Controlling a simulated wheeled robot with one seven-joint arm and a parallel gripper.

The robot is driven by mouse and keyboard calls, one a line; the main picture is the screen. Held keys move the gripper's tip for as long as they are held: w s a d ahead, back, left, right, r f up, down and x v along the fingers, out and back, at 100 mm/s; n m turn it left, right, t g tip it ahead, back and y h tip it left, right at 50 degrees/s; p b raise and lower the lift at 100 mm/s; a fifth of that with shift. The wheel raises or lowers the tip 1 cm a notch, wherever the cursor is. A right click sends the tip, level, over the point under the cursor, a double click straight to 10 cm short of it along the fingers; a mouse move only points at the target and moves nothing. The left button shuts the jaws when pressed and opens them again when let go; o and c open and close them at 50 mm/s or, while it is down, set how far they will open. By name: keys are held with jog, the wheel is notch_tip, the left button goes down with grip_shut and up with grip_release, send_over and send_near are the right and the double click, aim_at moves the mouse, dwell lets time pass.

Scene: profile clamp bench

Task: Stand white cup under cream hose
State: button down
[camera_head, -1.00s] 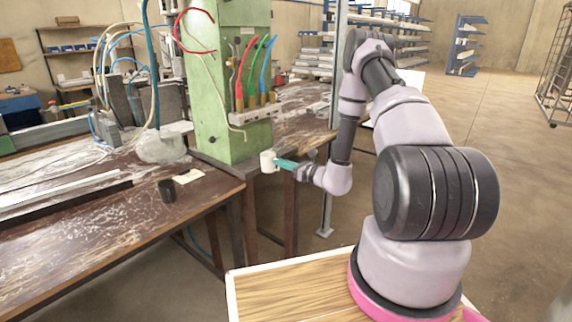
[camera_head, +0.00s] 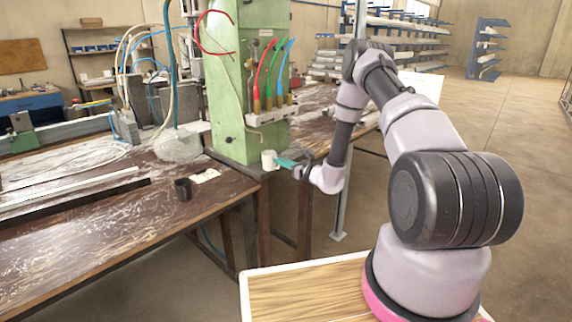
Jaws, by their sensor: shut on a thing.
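The white cup (camera_head: 268,160) is upright in front of the foot of the green machine column, by the table corner. My gripper (camera_head: 283,163), with teal fingers, is shut on the cup from its right side. I cannot tell whether the cup touches the table. A thin cream hose (camera_head: 233,95) hangs down the front of the green column, above and left of the cup.
Red, green and blue hoses (camera_head: 279,70) hang to a pale rail (camera_head: 270,116) on the column, above the cup.

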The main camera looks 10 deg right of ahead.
aim_at(275, 165)
jog(key=shift+x, duration=2.1)
jog(key=shift+f, duration=0.1)
jog(key=shift+w+d, duration=0.1)
jog(key=shift+d, duration=0.05)
jog(key=shift+f, duration=0.25)
jog(key=c, duration=0.9)
grip_release()
jog(key=shift+v, duration=5.05)
jog(key=shift+f, duration=0.15)
